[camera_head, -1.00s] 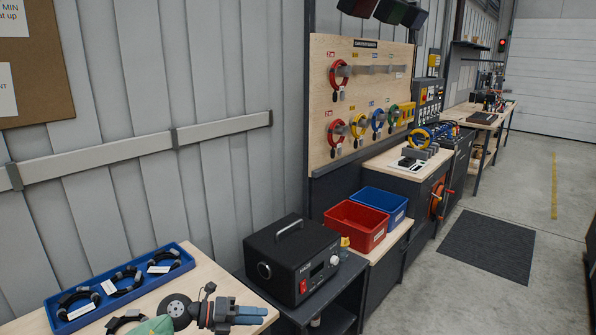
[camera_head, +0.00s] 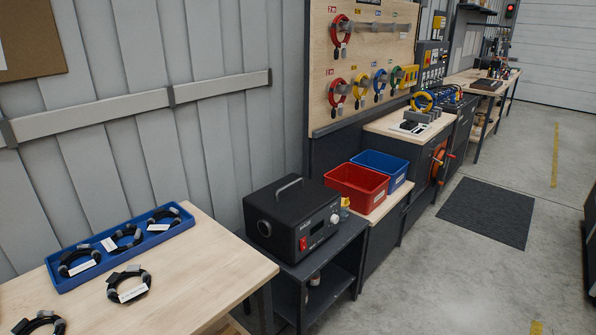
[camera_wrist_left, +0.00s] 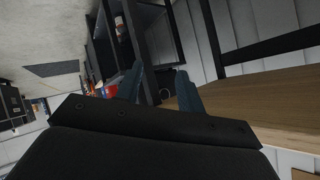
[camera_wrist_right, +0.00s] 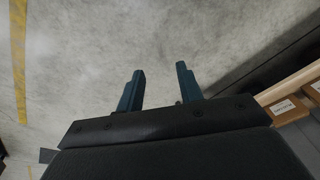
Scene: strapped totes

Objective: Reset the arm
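My left gripper (camera_wrist_left: 160,88) shows in the left wrist view with its two blue fingers apart and nothing between them. The light wooden edge of a bench and a dark shelf frame lie beyond it. My right gripper (camera_wrist_right: 160,88) shows in the right wrist view, also with its fingers apart and empty, over bare grey concrete floor. Neither gripper shows in the head view now.
A wooden bench (camera_head: 215,262) bears a blue tray (camera_head: 70,283) with several coiled black cables, and two more loose coils. A black device (camera_head: 290,215) stands on a dark cart beside it. Red (camera_head: 357,186) and blue (camera_head: 392,170) bins stand behind.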

